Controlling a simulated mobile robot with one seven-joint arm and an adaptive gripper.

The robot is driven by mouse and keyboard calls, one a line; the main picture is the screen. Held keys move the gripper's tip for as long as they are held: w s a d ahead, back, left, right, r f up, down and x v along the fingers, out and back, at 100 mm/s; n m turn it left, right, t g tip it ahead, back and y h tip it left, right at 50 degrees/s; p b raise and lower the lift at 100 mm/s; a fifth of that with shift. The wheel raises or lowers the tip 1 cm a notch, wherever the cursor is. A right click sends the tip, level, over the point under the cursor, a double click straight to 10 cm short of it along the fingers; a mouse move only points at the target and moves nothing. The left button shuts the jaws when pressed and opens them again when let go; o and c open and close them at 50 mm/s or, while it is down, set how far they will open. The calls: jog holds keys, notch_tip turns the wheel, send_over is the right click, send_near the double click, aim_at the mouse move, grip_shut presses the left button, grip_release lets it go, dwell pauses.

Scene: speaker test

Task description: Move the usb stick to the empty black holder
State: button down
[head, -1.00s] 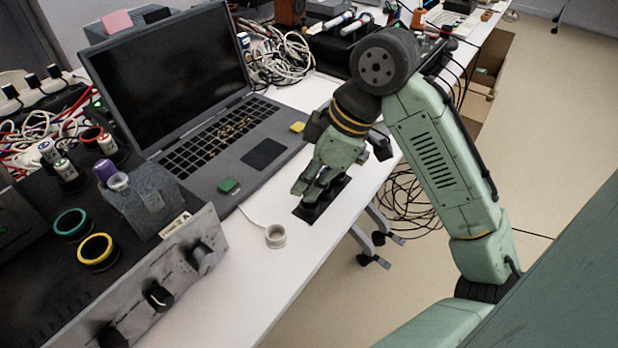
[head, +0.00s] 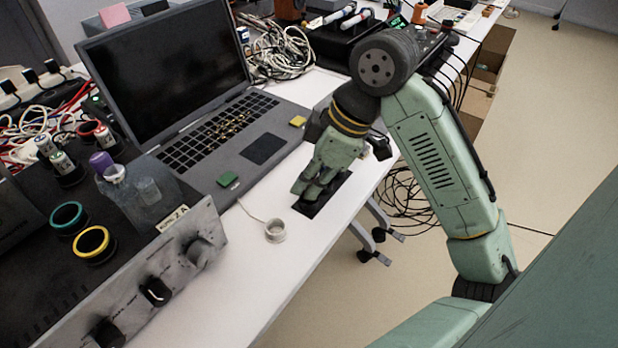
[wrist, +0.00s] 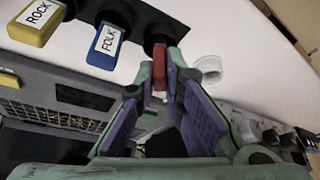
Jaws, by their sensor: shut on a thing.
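My gripper (head: 308,192) is low over the black holder strip (head: 330,192) at the right of the laptop, its fingers pointing down. In the wrist view its purple-padded fingers (wrist: 162,88) are closed on a red usb stick (wrist: 159,76). A black holder (wrist: 160,33) shows just beyond the red stick; I cannot tell whether the stick touches it or sits in it. A yellow stick marked ROCK (wrist: 35,22) and a blue stick marked FOLK (wrist: 106,46) stand in the same strip. My gripper hides most of the strip in the head view.
An open laptop (head: 262,150) lies left of my gripper, with a green block (head: 228,179) on its front edge. A white ring (head: 275,230) with a cord lies on the table nearby. A panel with knobs (head: 180,270) is at front left. The table edge is close on the right.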

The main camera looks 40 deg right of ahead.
jog(key=c, duration=1.6)
grip_release()
jog(key=shift+o, duration=0.4)
jog(key=o, duration=0.3)
jog(key=shift+r, duration=0.1)
notch_tip(320, 180, up, 5)
jog(key=p, duration=0.5)
jog(key=shift+s, duration=0.1)
